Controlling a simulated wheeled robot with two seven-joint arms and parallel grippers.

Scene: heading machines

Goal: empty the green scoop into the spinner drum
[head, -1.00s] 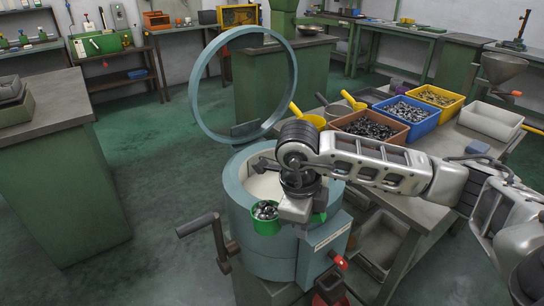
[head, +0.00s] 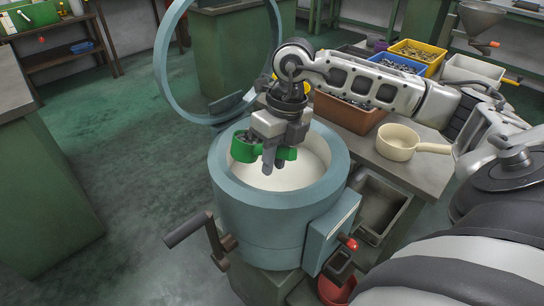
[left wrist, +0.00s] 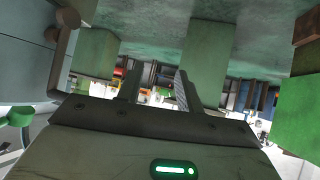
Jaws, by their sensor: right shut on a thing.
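The green scoop (head: 243,149) is in my right gripper (head: 273,163), which is shut on its handle. The scoop hangs over the open mouth of the spinner drum (head: 225,178), toward the left back of the opening. Some dark pieces show at the scoop's top; how full it is, I cannot tell. The drum is a blue-grey tub with a pale inside, and no pieces show on the part of the inside I can see. My left gripper (left wrist: 155,88) shows only in the left wrist view, with its two fingers apart and nothing between them.
The drum's ring lid (head: 163,75) stands raised behind it. A crank (head: 195,232) sticks out at the front left. On the bench at right are a cream pan (head: 396,143), a brown bin (head: 350,112), and blue and yellow bins. A red bucket (head: 335,291) is below.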

